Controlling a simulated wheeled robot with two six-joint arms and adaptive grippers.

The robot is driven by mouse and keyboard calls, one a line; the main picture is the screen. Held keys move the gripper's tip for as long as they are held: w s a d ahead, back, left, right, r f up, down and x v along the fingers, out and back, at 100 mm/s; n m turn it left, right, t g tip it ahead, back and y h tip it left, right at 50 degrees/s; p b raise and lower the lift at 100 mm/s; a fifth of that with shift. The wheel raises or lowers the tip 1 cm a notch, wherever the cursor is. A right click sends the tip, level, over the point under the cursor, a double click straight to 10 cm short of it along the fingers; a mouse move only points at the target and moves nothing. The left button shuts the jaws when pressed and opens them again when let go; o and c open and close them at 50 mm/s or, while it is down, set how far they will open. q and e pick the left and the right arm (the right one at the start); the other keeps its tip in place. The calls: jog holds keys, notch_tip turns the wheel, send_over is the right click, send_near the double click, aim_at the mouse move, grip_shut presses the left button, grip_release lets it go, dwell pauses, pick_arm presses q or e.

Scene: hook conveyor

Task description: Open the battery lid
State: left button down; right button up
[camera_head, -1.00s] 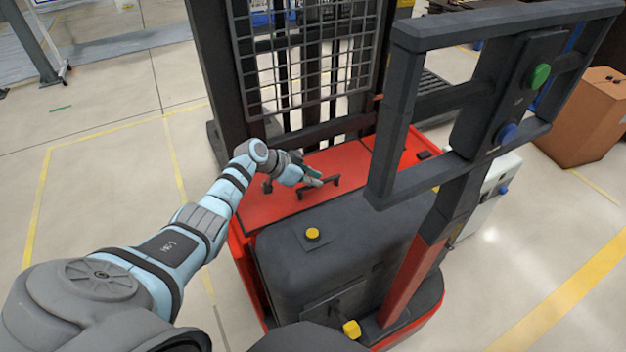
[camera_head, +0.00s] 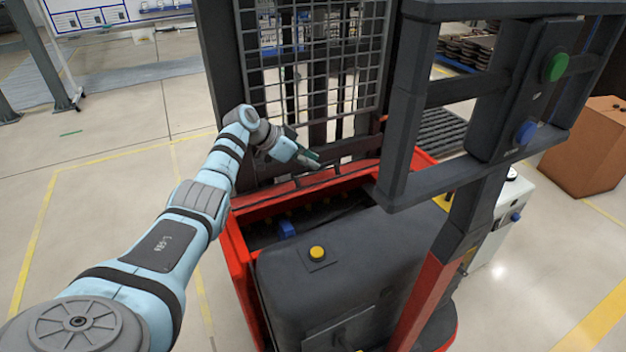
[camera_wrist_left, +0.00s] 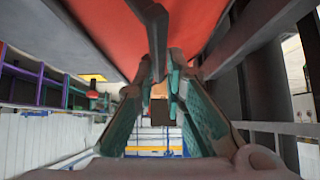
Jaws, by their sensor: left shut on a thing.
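The red battery lid (camera_head: 275,194) of the forklift is tilted up toward the mast and shows nearly edge-on in the head view. Below it the battery compartment is exposed, with a blue part (camera_head: 286,229) and small yellow spots inside. My left gripper (camera_head: 314,160) is at the raised lid's upper side, shut on the lid's dark handle, which is mostly hidden. In the left wrist view the red lid (camera_wrist_left: 125,35) fills the top, above the two fingers (camera_wrist_left: 168,82). My right gripper is not in view.
The mesh guard (camera_head: 310,60) and mast stand close behind the lid. A dark frame with a green button (camera_head: 556,67) and a blue button (camera_head: 525,132) rises at the right. A dark cover with a yellow button (camera_head: 317,253) lies in front. Open floor is at the left.

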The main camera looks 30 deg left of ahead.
pick_arm(q)
jog(key=shift+a+b, duration=0.3)
jog(key=shift+a, duration=0.15)
jog(key=c, duration=1.9)
grip_release()
jog(key=shift+o, duration=1.1)
jog(key=shift+w+a+f, duration=0.25)
jog(key=shift+r, duration=0.1)
